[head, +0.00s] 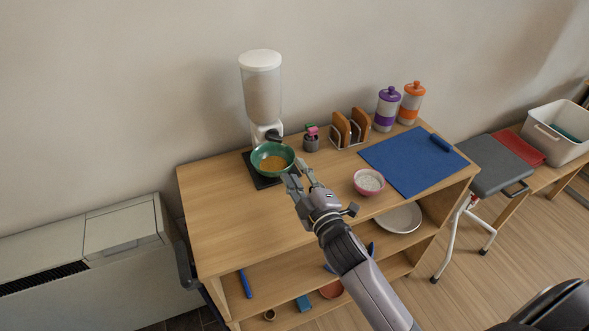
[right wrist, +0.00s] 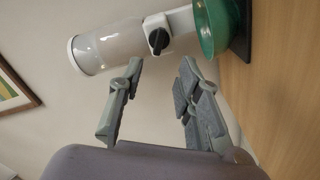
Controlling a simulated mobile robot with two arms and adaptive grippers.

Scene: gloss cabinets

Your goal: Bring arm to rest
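My right gripper (head: 300,177) is over the wooden cabinet top, close to the front right of a green bowl (head: 286,155) with orange-yellow contents. In the right wrist view its two fingers (right wrist: 158,100) are spread apart with nothing between them. The green bowl (right wrist: 209,30) and the white dispenser (right wrist: 95,50) lie beyond the fingertips there. In the head view the dispenser (head: 262,95) stands upright behind the bowl, which sits on a dark mat (head: 262,180). My left gripper is not in view.
A pink bowl (head: 369,182) with pale contents, a blue mat (head: 405,165), a toast rack (head: 350,130) and purple (head: 386,110) and orange (head: 411,103) canisters occupy the right side. The top's left front (head: 225,225) is clear. A grey stool (head: 485,170) stands right.

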